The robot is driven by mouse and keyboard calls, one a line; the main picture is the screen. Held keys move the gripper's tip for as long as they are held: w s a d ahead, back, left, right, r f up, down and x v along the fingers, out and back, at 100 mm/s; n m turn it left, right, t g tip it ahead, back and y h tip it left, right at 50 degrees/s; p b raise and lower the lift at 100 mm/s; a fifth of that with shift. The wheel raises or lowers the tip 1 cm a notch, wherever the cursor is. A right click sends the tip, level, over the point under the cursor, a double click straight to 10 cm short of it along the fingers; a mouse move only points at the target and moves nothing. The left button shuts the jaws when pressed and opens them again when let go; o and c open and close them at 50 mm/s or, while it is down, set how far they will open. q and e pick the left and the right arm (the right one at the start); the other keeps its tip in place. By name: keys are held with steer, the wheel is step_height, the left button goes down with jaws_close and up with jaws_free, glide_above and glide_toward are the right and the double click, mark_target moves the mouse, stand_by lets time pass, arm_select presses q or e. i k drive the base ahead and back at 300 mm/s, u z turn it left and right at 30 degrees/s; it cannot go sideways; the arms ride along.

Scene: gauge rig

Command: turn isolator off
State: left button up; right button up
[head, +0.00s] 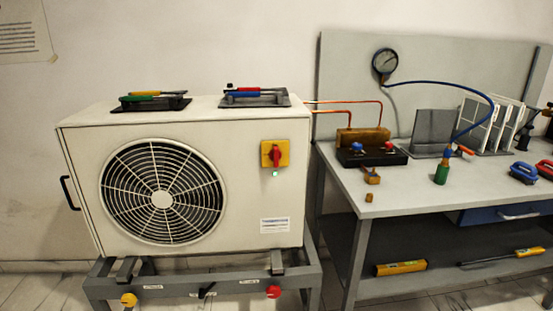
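The isolator (275,153) is a yellow square plate with a red rotary handle on the front of the white outdoor unit (210,120), right of the fan grille. The red handle (276,155) looks about upright. A small green light (275,173) shows just below the plate. Neither of my grippers is in the head view, so nothing of mine touches or covers the isolator.
Trays with coloured tools (152,102) (254,97) lie on the unit's top. Copper pipes (350,101) run right to a workbench (400,191) holding a manifold (370,154), a gauge (385,62) with a blue hose and other items. The space before the isolator is clear.

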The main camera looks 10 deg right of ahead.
mark_target(275, 154)
steer(key=z, duration=0.05)
steer(key=k, duration=0.45)
steer(key=u, duration=0.9)
steer(key=i, duration=1.1)
steer(key=z, duration=0.4)
